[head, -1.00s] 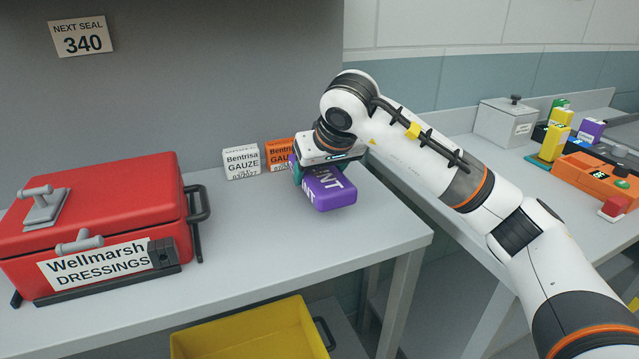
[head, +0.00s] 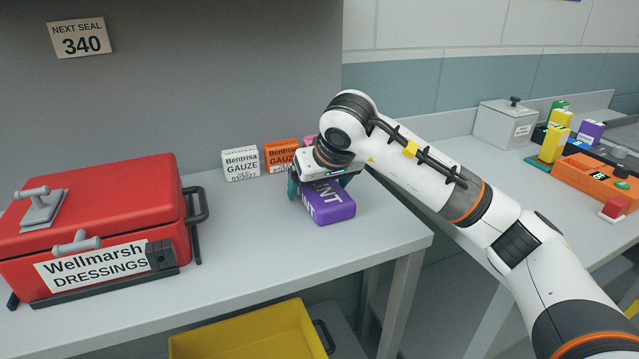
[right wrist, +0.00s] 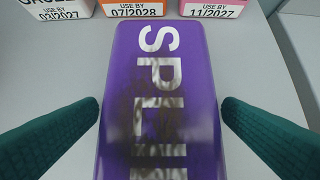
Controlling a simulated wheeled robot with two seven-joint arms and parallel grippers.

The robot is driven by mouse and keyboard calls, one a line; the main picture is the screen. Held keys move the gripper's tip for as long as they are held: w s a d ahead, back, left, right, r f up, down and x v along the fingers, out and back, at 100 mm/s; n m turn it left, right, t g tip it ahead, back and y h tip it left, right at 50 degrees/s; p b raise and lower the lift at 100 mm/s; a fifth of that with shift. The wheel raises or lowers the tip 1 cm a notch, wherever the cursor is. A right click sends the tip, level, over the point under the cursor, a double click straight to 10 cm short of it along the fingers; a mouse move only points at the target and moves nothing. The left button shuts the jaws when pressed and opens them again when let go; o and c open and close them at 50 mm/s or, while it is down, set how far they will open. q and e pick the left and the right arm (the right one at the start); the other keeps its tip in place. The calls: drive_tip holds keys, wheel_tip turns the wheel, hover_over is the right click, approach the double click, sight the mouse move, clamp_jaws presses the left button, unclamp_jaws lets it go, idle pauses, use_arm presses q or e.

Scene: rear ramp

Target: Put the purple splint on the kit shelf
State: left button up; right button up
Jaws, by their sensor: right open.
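The purple splint (head: 331,204) lies on the grey shelf (head: 381,226), partly hidden under my right gripper in the head view. In the right wrist view the splint (right wrist: 160,100) lies lengthwise between the two green fingers of my right gripper (right wrist: 160,113). The fingers are open, one on each side; the left one is close to the splint's edge, and whether it touches I cannot tell. My left gripper is not in view.
A white gauze box (head: 241,164), an orange gauze box (head: 281,156) and a partly hidden pink box (head: 310,140) stand behind the splint. A red dressings case (head: 95,210) stands at the left. A yellow bin (head: 250,335) is below. Another bench with equipment (head: 600,180) is at the right.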

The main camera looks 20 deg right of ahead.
drive_tip(key=shift+r, duration=0.15)
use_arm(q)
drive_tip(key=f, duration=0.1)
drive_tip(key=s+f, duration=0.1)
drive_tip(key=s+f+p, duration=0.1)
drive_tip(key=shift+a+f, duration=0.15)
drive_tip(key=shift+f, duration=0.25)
use_arm(e)
drive_tip(key=v, duration=1.2)
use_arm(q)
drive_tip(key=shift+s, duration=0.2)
